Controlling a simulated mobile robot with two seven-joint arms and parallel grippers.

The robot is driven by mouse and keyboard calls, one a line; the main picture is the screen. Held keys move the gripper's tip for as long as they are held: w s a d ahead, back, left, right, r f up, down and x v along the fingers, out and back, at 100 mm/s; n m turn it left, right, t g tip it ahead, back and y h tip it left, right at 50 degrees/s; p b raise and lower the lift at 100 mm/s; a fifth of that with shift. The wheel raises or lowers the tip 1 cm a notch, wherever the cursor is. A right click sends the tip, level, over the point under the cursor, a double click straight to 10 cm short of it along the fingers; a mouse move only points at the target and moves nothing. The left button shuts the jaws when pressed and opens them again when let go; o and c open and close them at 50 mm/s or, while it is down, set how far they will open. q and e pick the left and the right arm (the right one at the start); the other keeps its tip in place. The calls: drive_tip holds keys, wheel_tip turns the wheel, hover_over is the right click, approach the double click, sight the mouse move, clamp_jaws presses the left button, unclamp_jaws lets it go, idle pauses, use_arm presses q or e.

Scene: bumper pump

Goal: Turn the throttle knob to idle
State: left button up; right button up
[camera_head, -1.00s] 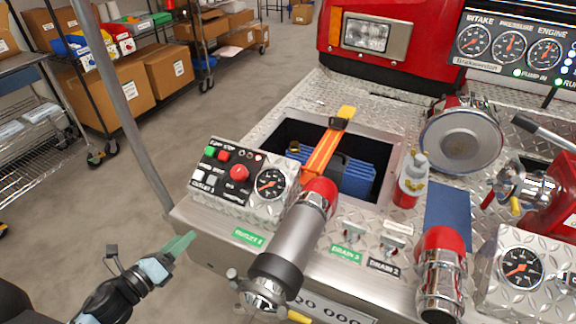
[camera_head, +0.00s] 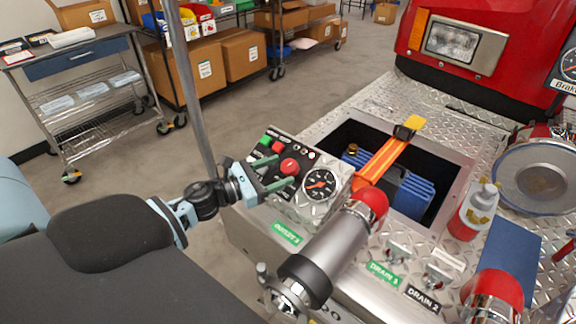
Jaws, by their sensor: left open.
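My left gripper (camera_head: 284,171) reaches in from the left, over the panel. Its two green fingers are open, one above and one below the near side of the red knob. I cannot tell whether they touch it. My right gripper is out of view.
A silver outlet pipe with a red collar (camera_head: 368,204) rises just right of the panel. Behind is a recessed bin (camera_head: 455,172) with blue items and an orange strap. A bottle (camera_head: 469,212) stands right of the bin. A thin grey pole (camera_head: 188,90) stands left of the panel.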

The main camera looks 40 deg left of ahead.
sight(284, 169)
use_arm(q)
drive_tip(key=shift+x, duration=1.85)
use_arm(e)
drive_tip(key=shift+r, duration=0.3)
use_arm(q)
drive_tip(key=c, duration=1)
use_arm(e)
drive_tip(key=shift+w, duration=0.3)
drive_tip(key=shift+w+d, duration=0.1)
use_arm(q)
drive_tip(key=shift+n+t+y+p, duration=0.3)
drive_tip(key=shift+n+y, duration=0.1)
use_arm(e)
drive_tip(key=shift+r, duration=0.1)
